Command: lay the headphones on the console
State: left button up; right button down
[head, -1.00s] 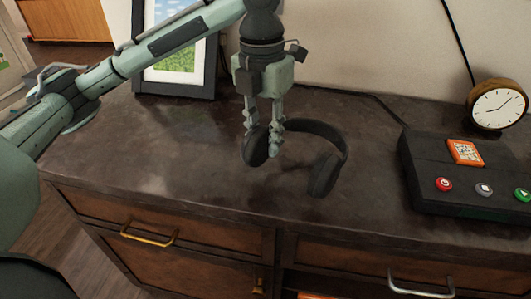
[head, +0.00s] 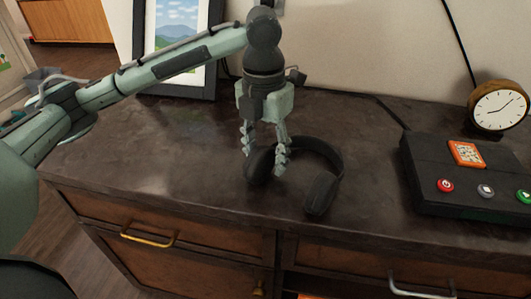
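The black headphones (head: 329,152) rest on the dark top of the console (head: 140,165), near its middle, with the band curving to the back right. Their right ear cup (head: 320,193) is in plain view. My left gripper (head: 265,164) points down at the left ear cup (head: 259,171), its fingers spread to either side of it. The fingers look open and partly hide that cup. Whether a finger still touches the cup I cannot tell. My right gripper is not in view.
A black box with coloured buttons (head: 463,205) stands at the right, with a round wooden clock (head: 498,107) behind it. A framed picture (head: 205,80) leans at the back left. A cable (head: 390,108) runs along the wall. The left part of the top is clear.

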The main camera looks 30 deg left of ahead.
pick_arm(q)
notch_tip(320, 180, up, 7)
jog(key=shift+f+p, duration=0.2)
jog(key=shift+p, duration=0.2)
notch_tip(320, 180, up, 4)
jog(key=shift+a+r+p, duration=0.1)
jog(key=shift+p, duration=0.35)
jog(key=shift+r, duration=0.75)
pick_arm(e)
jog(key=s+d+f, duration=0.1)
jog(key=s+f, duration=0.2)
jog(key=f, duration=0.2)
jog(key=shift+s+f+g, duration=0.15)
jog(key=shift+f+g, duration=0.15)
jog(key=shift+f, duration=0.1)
